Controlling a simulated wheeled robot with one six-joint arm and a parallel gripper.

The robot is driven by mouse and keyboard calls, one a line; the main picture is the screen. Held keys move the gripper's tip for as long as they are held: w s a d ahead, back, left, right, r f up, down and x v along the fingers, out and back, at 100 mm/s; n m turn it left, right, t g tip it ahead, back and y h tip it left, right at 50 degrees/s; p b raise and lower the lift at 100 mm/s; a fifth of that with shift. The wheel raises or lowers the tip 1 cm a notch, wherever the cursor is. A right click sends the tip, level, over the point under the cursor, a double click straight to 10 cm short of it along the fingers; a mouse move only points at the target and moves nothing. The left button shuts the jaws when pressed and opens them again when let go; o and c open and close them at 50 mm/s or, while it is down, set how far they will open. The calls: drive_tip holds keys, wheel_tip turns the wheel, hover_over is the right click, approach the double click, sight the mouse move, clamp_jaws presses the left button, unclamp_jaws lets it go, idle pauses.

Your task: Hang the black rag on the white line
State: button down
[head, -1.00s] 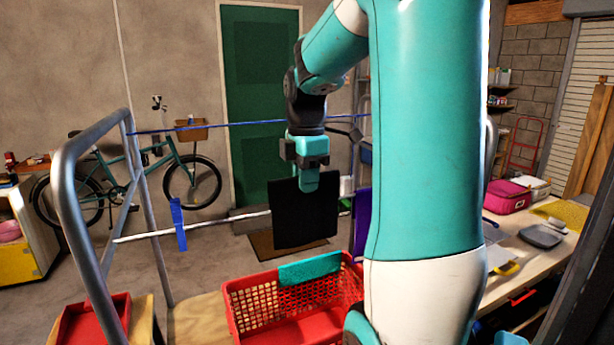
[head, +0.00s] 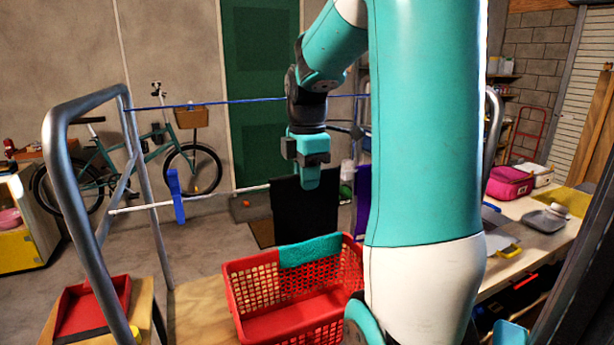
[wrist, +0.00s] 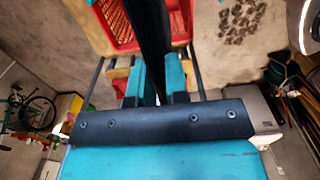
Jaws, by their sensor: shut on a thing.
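My gripper (head: 308,178) is shut on the top edge of the black rag (head: 305,215), which hangs down flat below it. In the wrist view the rag (wrist: 152,35) runs between the two teal fingers (wrist: 154,82). The white line (head: 235,191) runs across the rack from the left and meets the rag's left edge just below its top. The rag hides the line behind or under it. I cannot tell whether the rag lies over the line or hangs in front of it.
A blue line (head: 220,103) runs higher across the metal rack (head: 70,180). A red basket (head: 290,325) with a teal cloth (head: 310,250) stands below the rag. A purple cloth (head: 363,188) hangs right of the rag.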

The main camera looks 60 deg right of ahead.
drive_tip(key=c, duration=1.1)
unclamp_jaws()
drive_tip(key=shift+o, duration=0.2)
wheel_tip(320, 180, up, 18)
drive_tip(key=shift+f, duration=0.25)
drive_tip(key=w+a+f+m+t+y+b, duration=0.1)
drive_tip(key=a+f, duration=0.6)
drive_tip(key=a, duration=0.3)
drive_tip(key=w+a+f+b, duration=0.1)
drive_tip(key=a+f+b, duration=0.1)
drive_tip(key=a+f, duration=0.7)
drive_tip(key=s+a+f+m+y, duration=0.1)
drive_tip(key=s+a+f, duration=0.3)
drive_tip(key=s+a, duration=0.2)
drive_tip(key=s+a+f+m+g+y+b, duration=0.1)
drive_tip(key=s+a+f, duration=0.3)
drive_tip(key=a, duration=0.6)
drive_tip(key=shift+s+a+f+m+y, duration=0.2)
drive_tip(key=shift+s+m+y, duration=0.4)
drive_tip(key=shift+s+m, duration=0.3)
